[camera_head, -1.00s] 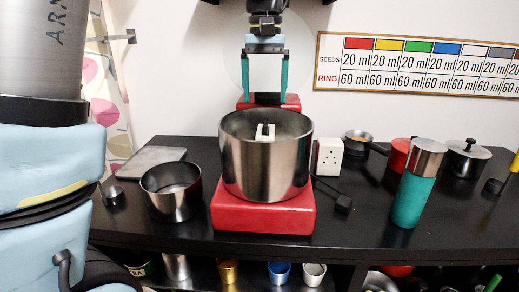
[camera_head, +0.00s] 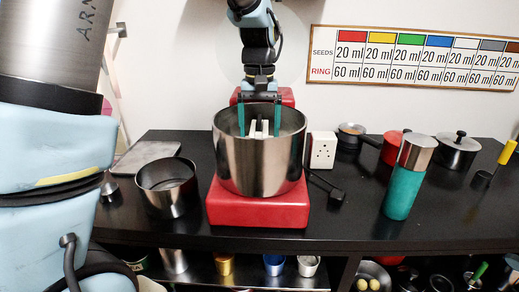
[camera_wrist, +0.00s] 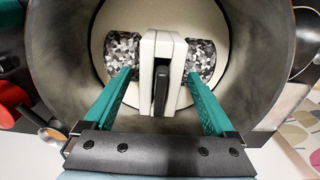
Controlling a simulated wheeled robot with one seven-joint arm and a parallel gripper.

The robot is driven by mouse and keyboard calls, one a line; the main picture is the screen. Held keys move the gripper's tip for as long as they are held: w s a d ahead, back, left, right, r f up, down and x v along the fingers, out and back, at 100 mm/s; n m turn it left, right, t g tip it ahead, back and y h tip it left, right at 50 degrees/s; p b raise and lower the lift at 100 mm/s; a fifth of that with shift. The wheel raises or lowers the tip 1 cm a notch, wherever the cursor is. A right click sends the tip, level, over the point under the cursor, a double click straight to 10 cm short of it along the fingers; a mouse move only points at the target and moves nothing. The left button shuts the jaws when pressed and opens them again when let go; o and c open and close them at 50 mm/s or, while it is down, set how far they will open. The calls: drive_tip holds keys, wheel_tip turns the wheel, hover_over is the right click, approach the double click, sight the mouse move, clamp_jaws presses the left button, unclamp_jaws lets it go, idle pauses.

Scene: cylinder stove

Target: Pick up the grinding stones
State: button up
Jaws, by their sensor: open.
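The grinding stones are speckled black-and-white rollers, one on each side of a white holder with a dark slot, inside the steel drum. In the wrist view the left stone (camera_wrist: 122,52) and the right stone (camera_wrist: 201,58) flank the white holder (camera_wrist: 162,60). The drum (camera_head: 258,165) stands on a red base (camera_head: 258,207). My gripper (camera_head: 260,134) points down into the drum with its teal fingers apart, one on each side of the holder. I cannot tell whether they touch the stones.
A small steel pot (camera_head: 168,188) stands left of the drum. A white socket box (camera_head: 321,150) with a cable and plug is to the right. A teal flask (camera_head: 407,180) and lidded pot (camera_head: 458,152) stand further right on the black counter (camera_head: 350,220).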

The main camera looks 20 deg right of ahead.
drive_tip(key=shift+c, duration=0.2)
clamp_jaws()
idle(0.5)
drive_tip(key=shift+r, duration=0.15)
idle(0.3)
